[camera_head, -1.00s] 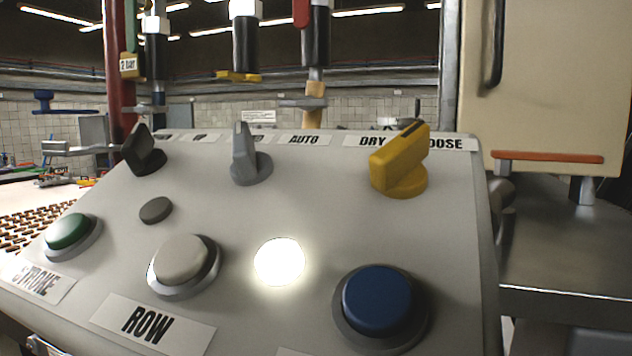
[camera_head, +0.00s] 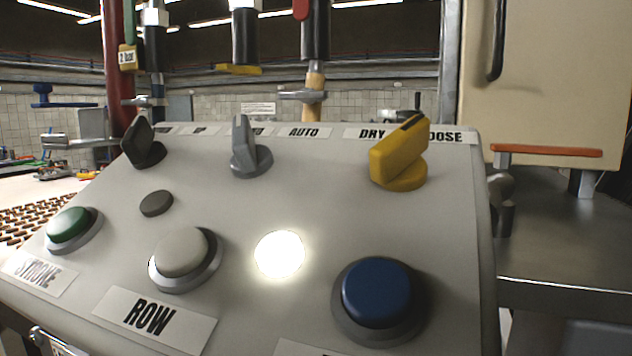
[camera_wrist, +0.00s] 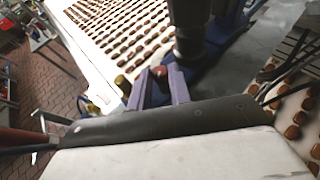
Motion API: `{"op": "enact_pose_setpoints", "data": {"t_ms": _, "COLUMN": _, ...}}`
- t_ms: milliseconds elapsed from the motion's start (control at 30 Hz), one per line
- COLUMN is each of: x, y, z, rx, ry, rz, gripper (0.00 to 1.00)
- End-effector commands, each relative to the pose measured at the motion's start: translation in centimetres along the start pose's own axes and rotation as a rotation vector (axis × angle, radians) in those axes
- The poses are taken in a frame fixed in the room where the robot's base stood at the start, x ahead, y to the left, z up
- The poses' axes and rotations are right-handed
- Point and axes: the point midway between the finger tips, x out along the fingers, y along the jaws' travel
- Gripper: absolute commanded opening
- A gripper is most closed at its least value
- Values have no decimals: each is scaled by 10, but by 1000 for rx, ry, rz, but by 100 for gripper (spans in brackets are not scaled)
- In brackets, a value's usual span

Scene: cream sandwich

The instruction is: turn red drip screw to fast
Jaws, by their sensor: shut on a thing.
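In the wrist view, the purple fingers of my gripper (camera_wrist: 158,80) are shut on a small red knob, the red drip screw (camera_wrist: 160,71), which shows between the fingertips. The lower part of the screw is hidden. A brass-coloured round piece (camera_wrist: 122,84) stands just left of the fingers. The screw's setting and any fast mark cannot be made out. My gripper is not seen in the head view.
A sloped control panel (camera_head: 240,215) fills the head view, with a yellow knob (camera_head: 400,155) and a blue button (camera_head: 377,292). A dark vertical cylinder (camera_wrist: 190,35) stands close beyond my fingers. Rows of brown pieces cover the light conveyor (camera_wrist: 110,35).

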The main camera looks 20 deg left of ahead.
Motion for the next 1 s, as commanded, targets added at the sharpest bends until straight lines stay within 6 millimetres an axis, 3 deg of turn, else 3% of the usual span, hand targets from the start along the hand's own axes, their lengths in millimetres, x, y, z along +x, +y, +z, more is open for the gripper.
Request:
{"op": "enact_pose_setpoints", "data": {"t_ms": 300, "x": 0, "y": -6, "z": 2, "rx": -93, "ry": -4, "rz": 223, "gripper": 0}}
{"op": "enact_pose_setpoints", "data": {"t_ms": 667, "x": 0, "y": -6, "z": 2, "rx": -103, "ry": -5, "rz": 244, "gripper": 0}}
{"op": "enact_pose_setpoints", "data": {"t_ms": 700, "x": 0, "y": -6, "z": 2, "rx": -103, "ry": -5, "rz": 244, "gripper": 21}}
{"op": "enact_pose_setpoints", "data": {"t_ms": 800, "x": 0, "y": -6, "z": 2, "rx": -103, "ry": -5, "rz": 243, "gripper": 34}}
{"op": "enact_pose_setpoints", "data": {"t_ms": 867, "x": 0, "y": -6, "z": 1, "rx": -103, "ry": -4, "rz": 243, "gripper": 41}}
{"op": "enact_pose_setpoints", "data": {"t_ms": 1000, "x": 0, "y": -6, "z": 1, "rx": -102, "ry": -3, "rz": 243, "gripper": 41}}
